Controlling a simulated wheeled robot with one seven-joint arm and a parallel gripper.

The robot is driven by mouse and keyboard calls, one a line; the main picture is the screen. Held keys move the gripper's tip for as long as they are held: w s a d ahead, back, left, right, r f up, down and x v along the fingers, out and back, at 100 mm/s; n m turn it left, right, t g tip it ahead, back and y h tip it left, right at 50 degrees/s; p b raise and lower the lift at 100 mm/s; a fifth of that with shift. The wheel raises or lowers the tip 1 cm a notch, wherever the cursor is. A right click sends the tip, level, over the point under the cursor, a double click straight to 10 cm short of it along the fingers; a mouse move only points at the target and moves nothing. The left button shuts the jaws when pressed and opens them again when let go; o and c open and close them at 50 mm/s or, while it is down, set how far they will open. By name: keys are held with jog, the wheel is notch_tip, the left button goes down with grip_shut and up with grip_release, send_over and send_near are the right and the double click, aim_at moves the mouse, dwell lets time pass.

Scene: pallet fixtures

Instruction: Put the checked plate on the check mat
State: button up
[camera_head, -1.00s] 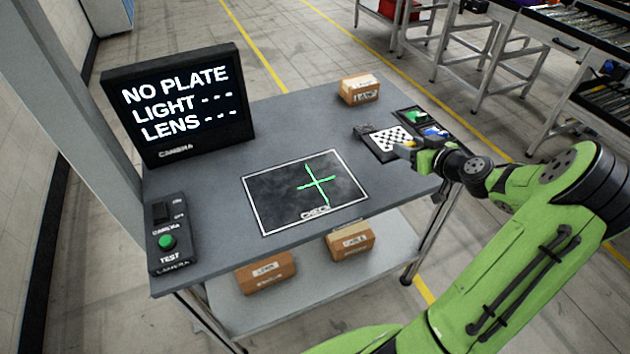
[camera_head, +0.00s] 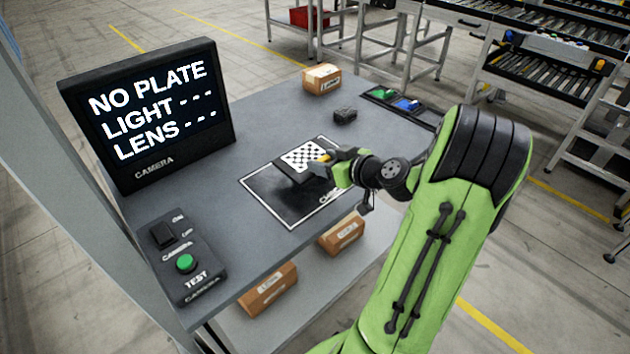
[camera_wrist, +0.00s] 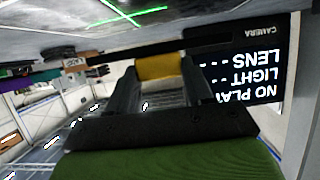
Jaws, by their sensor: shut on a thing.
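The checked plate (camera_head: 304,156), black and white with a yellow grip tab, is over the far right part of the check mat (camera_head: 264,196). The mat is dark with a white outline. My gripper (camera_head: 324,163) is shut on the plate's yellow tab. In the wrist view, which is upside down, the tab (camera_wrist: 158,66) sits between my fingers. The plate's dark edge (camera_wrist: 215,43) shows there with a gap to the table, so it looks held above the mat. The plate hides part of the mat; a green cross line (camera_wrist: 130,12) shows on the surface there.
A monitor (camera_head: 150,110) reading NO PLATE stands at the left. A control box (camera_head: 180,255) with a green TEST button is at front left. A small black block (camera_head: 345,115), a cardboard box (camera_head: 322,79) and a tray with green and blue pieces (camera_head: 395,99) are at the back.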

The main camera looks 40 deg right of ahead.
aim_at(324, 188)
jog(key=shift+a+f+b, duration=0.15)
jog(key=shift+f+b, duration=0.35)
jog(key=shift+f, duration=1.7)
jog(key=shift+f, duration=0.2)
jog(key=o, duration=1.4)
